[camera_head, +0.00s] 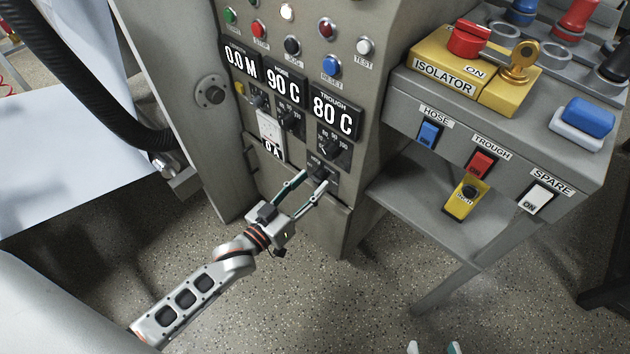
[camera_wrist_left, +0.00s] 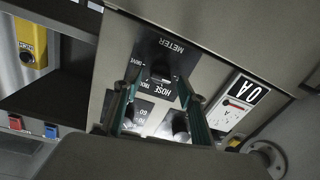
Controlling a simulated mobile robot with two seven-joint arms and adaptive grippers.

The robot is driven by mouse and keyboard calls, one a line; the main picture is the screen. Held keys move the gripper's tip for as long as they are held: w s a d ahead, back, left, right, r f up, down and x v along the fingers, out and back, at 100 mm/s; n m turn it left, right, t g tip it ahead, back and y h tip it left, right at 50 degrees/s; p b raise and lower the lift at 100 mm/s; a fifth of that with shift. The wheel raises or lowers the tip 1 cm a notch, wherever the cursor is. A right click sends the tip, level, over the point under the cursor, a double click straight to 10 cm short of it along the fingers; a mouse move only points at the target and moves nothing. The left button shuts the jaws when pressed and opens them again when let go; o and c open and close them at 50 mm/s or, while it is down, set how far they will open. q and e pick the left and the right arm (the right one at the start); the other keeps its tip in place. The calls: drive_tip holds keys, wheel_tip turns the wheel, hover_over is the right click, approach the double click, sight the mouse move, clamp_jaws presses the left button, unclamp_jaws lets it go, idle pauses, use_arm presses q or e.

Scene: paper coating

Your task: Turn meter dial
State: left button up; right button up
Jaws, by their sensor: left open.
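The meter dial (camera_wrist_left: 160,72) is a dark knob on a black plate marked METER, with HOSE among its position labels. It sits low on the grey cabinet front, and in the head view its plate (camera_head: 316,163) is partly behind my fingers. My left gripper (camera_head: 315,178) is open in front of it. In the left wrist view its two fingers (camera_wrist_left: 160,100) stand either side of the dial; I cannot tell whether they touch it. The meter (camera_head: 271,138) is a white gauge reading 0 A, left of the dial. Only the fingertips of my right gripper (camera_head: 434,348) show, apart and empty, at the bottom edge.
Above the meter dial are the trough dial (camera_head: 330,145), the hose dial (camera_head: 290,120), temperature displays and several push buttons. A switch box with the isolator (camera_head: 440,75) juts out at right, above a grey shelf (camera_head: 440,205). Speckled floor lies open below.

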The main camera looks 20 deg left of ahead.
use_arm(q)
drive_tip(key=shift+x, duration=0.8)
drive_tip(key=c, duration=1.1)
